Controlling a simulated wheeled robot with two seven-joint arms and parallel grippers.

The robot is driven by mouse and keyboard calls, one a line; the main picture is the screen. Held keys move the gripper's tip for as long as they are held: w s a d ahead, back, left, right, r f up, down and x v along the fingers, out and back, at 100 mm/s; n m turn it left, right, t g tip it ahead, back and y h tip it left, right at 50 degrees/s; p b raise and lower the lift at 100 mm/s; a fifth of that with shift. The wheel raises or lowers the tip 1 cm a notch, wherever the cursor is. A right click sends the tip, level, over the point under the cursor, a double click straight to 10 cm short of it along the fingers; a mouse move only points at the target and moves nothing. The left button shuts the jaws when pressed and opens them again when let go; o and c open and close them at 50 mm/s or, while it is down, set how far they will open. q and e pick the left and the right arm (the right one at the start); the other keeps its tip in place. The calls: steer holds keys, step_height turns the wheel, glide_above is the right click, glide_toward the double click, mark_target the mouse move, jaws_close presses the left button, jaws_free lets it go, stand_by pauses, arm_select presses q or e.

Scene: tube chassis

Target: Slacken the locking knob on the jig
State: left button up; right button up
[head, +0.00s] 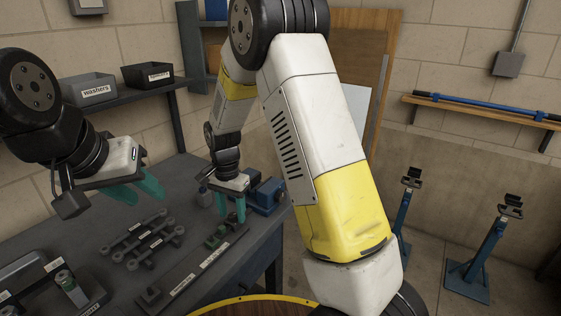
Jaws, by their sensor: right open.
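A long dark jig-like fixture (192,275) with white labels lies on the grey bench. My left gripper (148,194) hangs over the bench at the left, open and empty.
Dark linked tube fittings (143,240) lie mid-bench. A blue vise (266,196) stands beyond my right gripper. Bins (88,88) sit on a shelf behind. Blue stands (482,250) are on the floor.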

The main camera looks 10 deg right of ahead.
mark_target(233, 215)
step_height(233, 215, up, 8)
steer(key=shift+d+r, duration=0.1)
steer(key=shift+r, duration=0.15)
arm_select(q)
steer(key=shift+s+d, duration=0.25)
steer(key=shift+s, duration=0.65)
arm_select(e)
steer(key=s+d+r+n+t+y, duration=0.1)
steer(key=s+d+r+n+t, duration=0.1)
steer(key=s+d+r, duration=0.4)
steer(key=s+d+r+n+t+y, duration=0.1)
steer(key=s+d+r+n, duration=0.3)
steer(key=s+r, duration=0.5)
steer(key=s+d+t, duration=0.1)
steer(key=s+d, duration=0.1)
steer(key=shift+d+t+y, duration=0.3)
steer(key=shift+d, duration=0.1)
